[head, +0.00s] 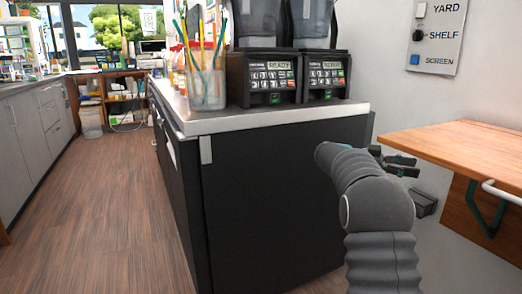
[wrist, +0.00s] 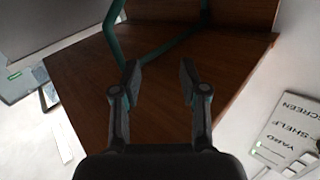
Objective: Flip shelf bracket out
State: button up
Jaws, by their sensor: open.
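The wooden shelf (head: 460,139) sticks out level from the right wall, above a wooden wall panel. A green shelf bracket (head: 471,204) shows below it, against the panel; I cannot tell its exact swing angle. In the wrist view the green bracket (wrist: 150,49) crosses the brown wood (wrist: 165,95) beyond my fingertips. My gripper (head: 397,163) is to the left of the shelf, near its left edge. In the wrist view my gripper (wrist: 160,80) is open, with nothing between its fingers. It appears apart from the bracket.
A black counter (head: 270,200) with a metal-edged top stands left of my arm. Blenders (head: 270,78) and a container of straws (head: 206,85) are on it. A switch plate (head: 436,35) labelled YARD, SHELF and SCREEN is on the wall. A white rail (head: 500,193) shows at the right edge.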

jog(key=w+a+f+n+t+y, duration=0.1)
jog(key=w+a+f+n+t, duration=0.1)
jog(key=w+n+t, duration=0.5)
jog(key=w+a+f+n+t+y, duration=0.2)
jog(key=w+n+t, duration=0.1)
jog(key=w+t, duration=0.75)
jog(key=s+a+f+n+t+y, duration=0.1)
jog(key=s+a+f+n+y, duration=0.1)
jog(key=a+n+y, duration=0.35)
jog(key=s+a+f+n+t+y, duration=0.1)
jog(key=s+a+f+n+y, duration=0.1)
jog(key=a+y, duration=0.6)
jog(key=s+a+f+n+g+y, duration=0.1)
jog(key=s+a+f+n+g, duration=0.3)
jog(key=s, duration=0.6)
jog(key=s+a+f+g+y, duration=0.1)
jog(key=s+a+f, duration=0.1)
jog(key=s+a, duration=0.6)
jog(key=s+d+n+g+h, duration=0.1)
jog(key=s+n+g+h, duration=0.1)
jog(key=s, duration=2.7)
jog(key=shift+s+d+r+n, duration=0.15)
jog(key=shift+d+r+n, duration=0.1)
jog(key=shift+d+n, duration=0.1)
